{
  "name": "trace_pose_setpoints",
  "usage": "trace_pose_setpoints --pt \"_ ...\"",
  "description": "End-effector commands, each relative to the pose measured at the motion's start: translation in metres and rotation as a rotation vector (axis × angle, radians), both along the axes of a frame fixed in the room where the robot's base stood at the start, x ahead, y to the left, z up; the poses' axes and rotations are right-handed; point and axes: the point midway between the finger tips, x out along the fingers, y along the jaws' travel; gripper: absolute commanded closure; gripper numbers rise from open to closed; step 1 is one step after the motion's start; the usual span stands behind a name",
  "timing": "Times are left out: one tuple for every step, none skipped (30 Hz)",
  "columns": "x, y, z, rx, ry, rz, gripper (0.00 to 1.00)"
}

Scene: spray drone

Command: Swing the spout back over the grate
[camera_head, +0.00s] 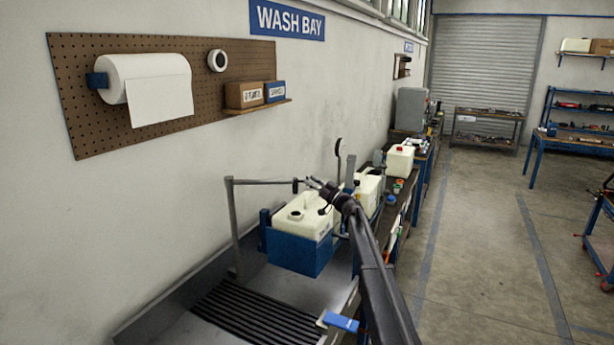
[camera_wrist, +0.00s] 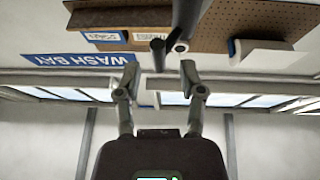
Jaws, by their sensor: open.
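The grey spout (camera_head: 262,182) in the head view is a thin horizontal arm on an upright post, with a short dark nozzle at its right end. It points right, over the white tank's side rather than over the dark slatted grate (camera_head: 258,314). My gripper (camera_head: 310,183) is just right of the nozzle. In the wrist view, which is upside down, my gripper (camera_wrist: 159,73) is open, and the dark nozzle (camera_wrist: 158,54) shows between its fingertips. The spout's bar runs in from the top. I cannot tell if the fingers touch it.
A white tank (camera_head: 303,216) in a blue holder (camera_head: 295,254) stands below the spout's end. A pegboard (camera_head: 78,95) with a paper roll hangs on the wall. A blue-handled tool (camera_head: 341,322) lies by the grate. Open floor is on the right.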

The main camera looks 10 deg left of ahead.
Motion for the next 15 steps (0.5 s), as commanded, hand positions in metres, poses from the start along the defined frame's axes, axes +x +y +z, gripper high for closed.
trace_pose_setpoints --pt "0.004 0.005 0.004 0.0 0.0 0.0 0.49" --pt "0.005 0.007 0.005 0.0 0.0 0.0 0.49" --pt "0.006 0.01 0.006 0.0 0.0 0.0 0.49" --pt "0.006 0.011 0.007 0.0 0.0 0.0 0.49" --pt "0.007 0.013 0.007 0.0 0.0 -0.001 0.49" --pt "0.008 0.015 0.008 0.0 0.0 -0.001 0.49" --pt "0.008 0.016 0.008 0.0 0.0 -0.001 0.49" --pt "0.008 0.016 0.008 0.0 0.0 -0.001 0.49" --pt "0.009 0.017 0.008 0.0 0.0 -0.001 0.49" --pt "0.009 0.018 0.008 0.0 0.0 -0.001 0.49" --pt "0.009 0.018 0.008 0.0 0.0 -0.001 0.49" --pt "0.009 0.018 0.008 0.0 0.0 -0.001 0.49" --pt "0.009 0.018 0.008 0.0 0.0 -0.001 0.49" --pt "0.009 0.018 0.008 0.0 0.0 -0.001 0.49" --pt "0.009 0.018 0.008 0.0 0.0 -0.001 0.49"
